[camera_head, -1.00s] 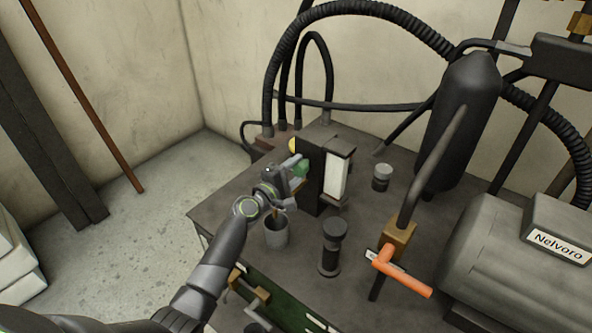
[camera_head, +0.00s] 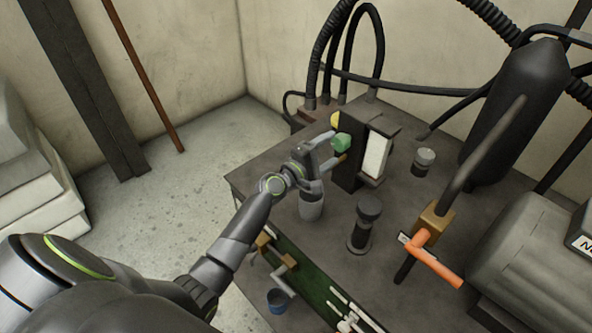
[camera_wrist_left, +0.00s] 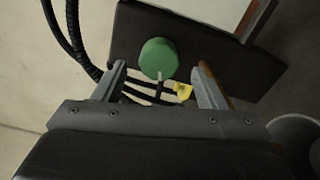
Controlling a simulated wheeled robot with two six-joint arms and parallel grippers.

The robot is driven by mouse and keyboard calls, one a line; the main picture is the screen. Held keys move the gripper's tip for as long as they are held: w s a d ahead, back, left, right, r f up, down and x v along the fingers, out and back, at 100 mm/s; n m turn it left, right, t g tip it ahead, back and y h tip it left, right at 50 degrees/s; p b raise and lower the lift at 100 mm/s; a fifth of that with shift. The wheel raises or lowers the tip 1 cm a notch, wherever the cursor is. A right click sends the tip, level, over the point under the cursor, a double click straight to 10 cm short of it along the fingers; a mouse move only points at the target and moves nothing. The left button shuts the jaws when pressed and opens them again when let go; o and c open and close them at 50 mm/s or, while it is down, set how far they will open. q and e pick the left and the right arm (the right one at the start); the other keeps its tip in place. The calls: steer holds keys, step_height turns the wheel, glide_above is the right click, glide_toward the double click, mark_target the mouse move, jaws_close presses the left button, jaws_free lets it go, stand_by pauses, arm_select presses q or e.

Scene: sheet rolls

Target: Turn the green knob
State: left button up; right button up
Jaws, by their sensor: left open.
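The green knob (camera_head: 341,143) sits on the side of a dark upright box (camera_head: 350,172) on the grey bench. In the left wrist view the green knob (camera_wrist_left: 158,59) shows as a round disc with a pale mark on its lower edge. My left gripper (camera_head: 328,148) is open, its fingers pointing at the knob. In the left wrist view its two fingers (camera_wrist_left: 160,75) stand to either side of the knob, apart from it. A yellow part (camera_wrist_left: 182,91) shows just below the knob there. My right gripper is not in view.
A grey cup (camera_head: 311,207) stands just below my left gripper, with a dark cylinder (camera_head: 365,226) to its right. An orange-handled valve (camera_head: 432,262) is farther right. Black hoses (camera_head: 410,88) run behind the box. Open floor lies left of the bench.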

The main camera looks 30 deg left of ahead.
arm_select(q)
steer(key=b+v, duration=0.1)
steer(key=v, duration=1.2)
steer(key=shift+s, duration=0.4)
steer(key=shift+a, duration=0.1)
steer(key=s+d+f+m+g, duration=0.3)
steer(key=s+f+m+g, duration=0.15)
steer(key=s+m, duration=0.25)
steer(key=s+a+f+m+g+y, duration=0.2)
steer(key=s+m+g+y, duration=0.1)
steer(key=s, duration=0.4)
steer(key=s+a+f+m+g+y, duration=0.2)
steer(key=s+f+m+g, duration=0.1)
steer(key=s, duration=0.5)
steer(key=s+a+f+m+g+y, duration=0.2)
steer(key=s+a+m+g+y, duration=0.1)
steer(key=s, duration=0.4)
step_height(320, 180, down, 24)
steer(key=a+g, duration=0.1)
steer(key=a, duration=0.1)
steer(key=s+d+f+g, duration=0.1)
steer(key=s+d+f, duration=0.1)
steer(key=s+f, duration=1.3)
steer(key=shift+s+f+h, duration=0.25)
steer(key=shift+f+h, duration=0.15)
steer(key=shift+f, duration=0.4)
